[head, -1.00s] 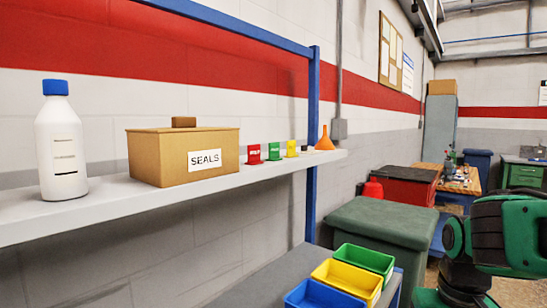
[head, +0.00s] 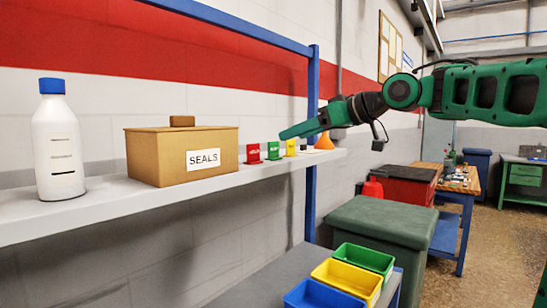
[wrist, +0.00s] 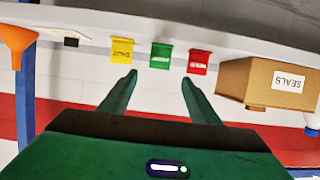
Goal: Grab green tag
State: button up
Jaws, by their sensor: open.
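The green tag (head: 273,151) stands upright on the shelf between the red tag (head: 254,153) and the yellow tag (head: 291,148). In the wrist view, which looks upside down, the green tag (wrist: 160,56) shows between and beyond my two fingertips, with the red tag (wrist: 199,62) near the right finger and the yellow tag (wrist: 122,49) near the left finger. My gripper (wrist: 158,78) is open and empty, apart from the green tag. In the head view my gripper (head: 284,135) is just above the tags.
A cardboard SEALS box (head: 183,155) and a white bottle with a blue cap (head: 58,145) stand on the shelf (head: 110,203) left of the tags. An orange funnel (head: 324,141) stands to the right. Blue, yellow and green bins (head: 364,258) sit below.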

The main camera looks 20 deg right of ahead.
aim_at(275, 143)
jog(key=x, duration=0.9)
jog(key=shift+w+f, duration=0.2)
jog(key=shift+w, duration=0.15)
jog(key=c, duration=1.1)
